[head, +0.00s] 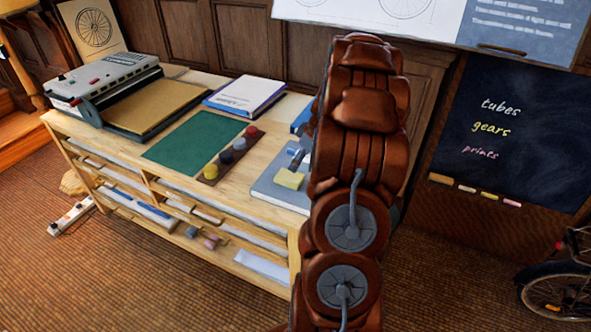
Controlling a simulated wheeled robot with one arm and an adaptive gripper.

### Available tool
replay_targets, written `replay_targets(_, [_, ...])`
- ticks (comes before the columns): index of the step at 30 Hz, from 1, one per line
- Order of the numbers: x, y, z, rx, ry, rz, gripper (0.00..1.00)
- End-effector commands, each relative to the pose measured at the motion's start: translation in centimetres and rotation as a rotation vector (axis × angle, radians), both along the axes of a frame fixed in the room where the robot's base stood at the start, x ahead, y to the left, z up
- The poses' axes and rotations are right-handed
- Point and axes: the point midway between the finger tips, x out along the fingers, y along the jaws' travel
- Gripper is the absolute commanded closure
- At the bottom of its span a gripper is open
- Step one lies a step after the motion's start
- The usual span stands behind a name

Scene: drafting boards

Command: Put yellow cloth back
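A small yellow block-shaped piece (290,179), which looks like the folded yellow cloth, lies on a grey-blue flat board or book (268,188) at the right part of the wooden desk top. My brown arm rises in front of the desk just right of it and covers that end. A small blue-grey piece (297,157) shows right behind the yellow cloth at the arm's left edge; I cannot tell whether it is part of my gripper. The rest of my gripper is hidden behind the arm, so its fingers cannot be made out.
The desk (278,222) also bears a green mat (194,142), a dark strip with several round knobs (211,172), a white-and-blue book (243,95) and a machine with a tan board (158,106). A chalkboard (525,135) with a chalk ledge hangs right. A bicycle wheel (556,290) stands lower right.

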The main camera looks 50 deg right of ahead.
Motion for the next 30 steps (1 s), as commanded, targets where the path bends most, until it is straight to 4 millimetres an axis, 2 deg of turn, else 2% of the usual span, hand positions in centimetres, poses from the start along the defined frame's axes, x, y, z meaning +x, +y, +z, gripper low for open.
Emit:
replay_targets(6, [-0.9,-0.4,2.3,-0.004,-0.002,-0.001,0.13])
replay_targets(13, [-1.3,-0.3,3.1,0.001,0.001,-0.001,0.13])
replay_targets(17, [-0.9,1.2,3.5,0.01,0.011,0.005,0.13])
replay_targets(20, [-0.4,4.4,4.6,0.029,0.034,0.009,0.13])
replay_targets(23, [-0.3,9.2,5.7,0.058,0.077,0.009,0.13])
replay_targets(24, [-0.4,11.3,6.3,0.068,0.097,0.007,0.13])
replay_targets(26, [-0.8,14.1,7.0,0.081,0.128,0.004,0.13])
replay_targets(30, [-2.7,20.6,8.2,0.103,0.206,-0.01,0.13])
